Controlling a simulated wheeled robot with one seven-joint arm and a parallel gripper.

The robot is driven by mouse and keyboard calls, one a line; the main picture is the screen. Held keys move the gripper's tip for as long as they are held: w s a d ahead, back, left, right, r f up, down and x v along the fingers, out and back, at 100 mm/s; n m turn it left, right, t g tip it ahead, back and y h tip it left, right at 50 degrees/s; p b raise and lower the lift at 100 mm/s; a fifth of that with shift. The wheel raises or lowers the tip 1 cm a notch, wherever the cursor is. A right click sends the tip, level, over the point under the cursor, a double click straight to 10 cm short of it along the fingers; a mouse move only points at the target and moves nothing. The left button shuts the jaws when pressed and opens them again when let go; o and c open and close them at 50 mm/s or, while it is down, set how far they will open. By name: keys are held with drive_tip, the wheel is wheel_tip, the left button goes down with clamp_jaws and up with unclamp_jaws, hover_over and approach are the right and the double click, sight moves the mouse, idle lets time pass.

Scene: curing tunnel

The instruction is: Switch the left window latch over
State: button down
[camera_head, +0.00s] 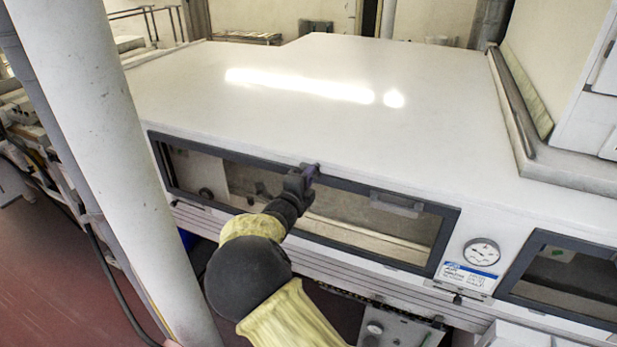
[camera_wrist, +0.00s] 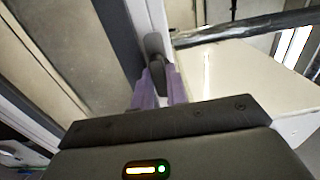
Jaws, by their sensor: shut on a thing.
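The left window (camera_head: 400,225) is a long dark-framed pane in the front of the white tunnel housing. Its latch is a small dark grey lever at the top edge of the frame, seen in the wrist view (camera_wrist: 154,45). My gripper (camera_head: 311,171) is at the middle of that top edge. Its purple fingers, also in the wrist view (camera_wrist: 160,88), are shut on the latch's lower part. The latch's rounded end sticks out past the fingertips. In the head view my gripper mostly hides the latch, so I cannot tell its exact position.
A round gauge (camera_head: 481,252) and a blue-white label (camera_head: 466,277) are right of the window. A second window (camera_head: 565,282) lies further right. A thick white post (camera_head: 107,150) stands at the left, near my arm. The housing's top (camera_head: 300,100) is clear.

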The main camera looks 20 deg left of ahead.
drive_tip(key=shift+f+n+b, duration=0.1)
drive_tip(key=shift+n+b, duration=0.25)
drive_tip(key=shift+n, duration=0.15)
drive_tip(key=n+p, duration=0.1)
drive_tip(key=n, duration=1.5)
drive_tip(key=shift+n, duration=0.4)
drive_tip(key=c, duration=1.4)
unclamp_jaws()
drive_tip(key=shift+s, duration=0.1)
